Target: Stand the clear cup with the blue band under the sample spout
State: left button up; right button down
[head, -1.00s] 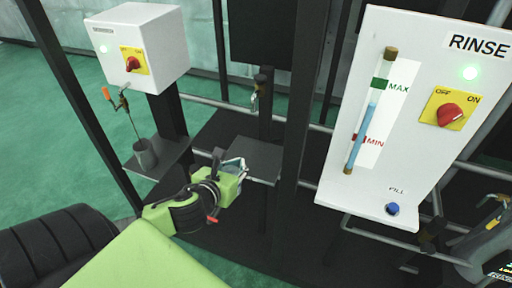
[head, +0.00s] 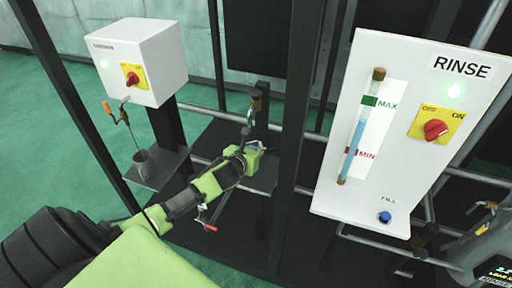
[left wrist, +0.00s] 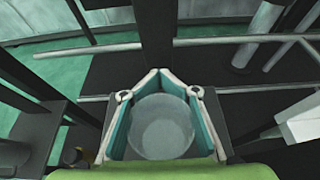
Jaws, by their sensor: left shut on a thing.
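My left gripper (head: 250,158) is shut on a clear cup, which shows between its fingers in the left wrist view (left wrist: 163,130). In the head view only a pale bit of the cup shows, and I cannot make out a blue band. The gripper is over a dark shelf plate (head: 265,180), just below and in front of a small spout (head: 254,106) on a dark post. I cannot tell whether the cup touches the plate. My right gripper is not in view.
Dark posts and the white RINSE panel (head: 400,130) stand to the right of the gripper.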

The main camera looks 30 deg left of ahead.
pick_arm(q)
jog(key=shift+f, duration=0.75)
jog(key=o, duration=1.2)
jog(key=shift+c, duration=0.2)
jog(key=b+v, duration=0.1)
jog(key=v, duration=1.1)
